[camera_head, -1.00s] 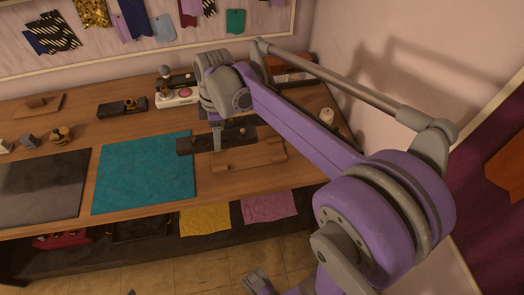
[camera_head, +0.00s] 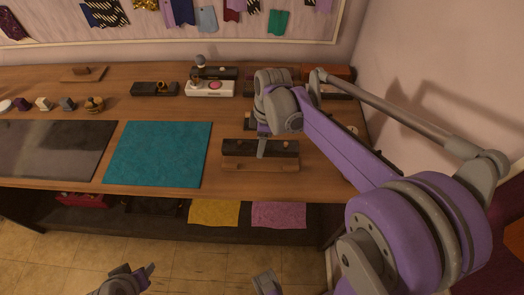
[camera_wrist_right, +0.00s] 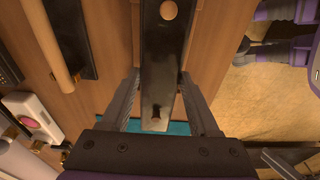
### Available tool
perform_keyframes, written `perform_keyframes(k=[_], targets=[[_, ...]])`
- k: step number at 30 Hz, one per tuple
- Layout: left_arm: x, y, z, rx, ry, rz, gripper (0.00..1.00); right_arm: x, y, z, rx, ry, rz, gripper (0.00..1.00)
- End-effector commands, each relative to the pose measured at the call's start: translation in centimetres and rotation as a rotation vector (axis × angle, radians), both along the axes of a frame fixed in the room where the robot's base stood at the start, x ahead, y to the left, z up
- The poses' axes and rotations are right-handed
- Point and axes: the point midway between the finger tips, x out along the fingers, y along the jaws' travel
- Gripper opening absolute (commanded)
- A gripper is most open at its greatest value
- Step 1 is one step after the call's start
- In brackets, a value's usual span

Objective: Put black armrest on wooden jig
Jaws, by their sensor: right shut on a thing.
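My right gripper (camera_head: 262,150) is shut on the black armrest (camera_head: 280,149), a long dark bar. In the right wrist view the armrest (camera_wrist_right: 163,65) runs lengthwise between the two fingers, with a round, wood-coloured hole toward its far end. The wooden jig (camera_head: 260,165) lies near the table's front edge. The armrest lies along the jig and covers its back part; I cannot tell whether it rests on it. Grey and purple parts at the bottom of the head view seem to include my left gripper (camera_head: 130,280), low and away from the table; its jaws are unclear.
A teal mat (camera_head: 158,154) and a dark mat (camera_head: 55,150) lie left of the jig. A white box with a pink button (camera_head: 210,88) and a black holder (camera_head: 155,89) stand behind. Yellow (camera_head: 214,212) and pink (camera_head: 279,214) cloths hang below the front edge.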

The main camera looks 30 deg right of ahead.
Motion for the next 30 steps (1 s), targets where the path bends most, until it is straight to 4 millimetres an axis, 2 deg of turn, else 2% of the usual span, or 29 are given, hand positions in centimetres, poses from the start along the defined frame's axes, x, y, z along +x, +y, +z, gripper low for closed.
perform_keyframes(k=[9,21,22,26,27,30], targets=[[-0.1,0.0,-0.5,0.000,0.002,0.000,0.50,0.0,0.0,-3.8,0.000,0.000,0.000,0.00],[-0.1,0.0,-0.8,0.000,0.003,0.000,0.50,0.0,0.0,-4.4,0.000,0.000,0.000,0.00],[-0.1,0.0,-0.7,0.000,0.002,0.000,0.50,0.0,0.0,-4.3,0.000,0.000,0.000,0.65],[-0.1,0.0,-0.7,0.000,0.002,0.000,0.50,0.0,0.0,-4.3,0.000,0.000,0.000,0.89],[-0.1,0.0,-0.7,0.000,0.002,0.000,0.50,0.0,0.0,-4.3,0.000,0.000,0.000,0.92],[-0.1,0.0,-0.7,0.000,0.002,0.000,0.50,0.0,0.0,-4.3,0.000,0.000,0.000,0.92]])
